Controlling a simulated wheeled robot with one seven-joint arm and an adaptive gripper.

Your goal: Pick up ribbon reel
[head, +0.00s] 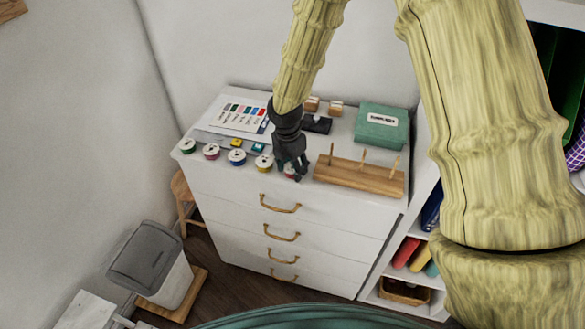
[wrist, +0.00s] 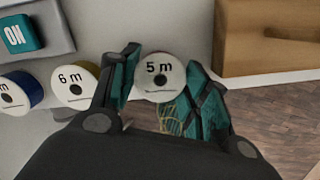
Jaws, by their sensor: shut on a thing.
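Several ribbon reels stand in a row along the front of the white cabinet top in the head view: green (head: 187,146), pink (head: 211,151), blue (head: 237,157) and yellow (head: 263,162). My gripper (head: 293,172) is at the right end of this row. In the wrist view its two teal-padded fingers are shut on the reel marked "5 m" (wrist: 159,76), whose white round face shows between them. In the head view the fingers mostly hide this reel. The reel marked "6 m" (wrist: 76,83) stands just left of the fingers, apart from the held reel.
A wooden block with upright pegs (head: 360,175) is close to the right of my gripper. A green box (head: 382,127), a colour chart (head: 240,117) and small wooden blocks are farther back. The cabinet's front edge is near, with drawers (head: 280,206) below.

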